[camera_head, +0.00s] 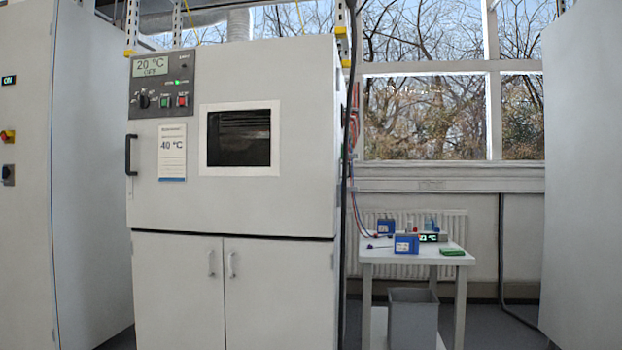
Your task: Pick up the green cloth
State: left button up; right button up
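The green cloth (452,252) lies flat and small on the right part of a white table (390,257), near its front edge. It is seen from some distance, at the right of the head view. It lies to the right of a blue box with a white label (406,244) and in front of a small black display (430,237). Neither of my grippers shows in this view.
A large grey test chamber (290,95) with a door handle stands left of the table. Tall grey cabinets stand at the far left (95,170) and far right (585,170). A grey bin (412,318) is under the table. Another blue box (386,226) stands behind.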

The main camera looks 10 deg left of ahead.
aim_at(446, 251)
jog(key=i+l+z, duration=0.3)
jog(key=i+z, duration=0.15)
jog(key=i, duration=0.15)
jog(key=i+l+z, duration=0.25)
jog(key=i, duration=0.55)
jog(key=i+z, duration=0.2)
jog(key=i, duration=0.6)
jog(key=i+u, duration=0.3)
jog(key=i, duration=0.15)
jog(key=i+l+u, duration=0.6)
jog(key=i, duration=0.25)
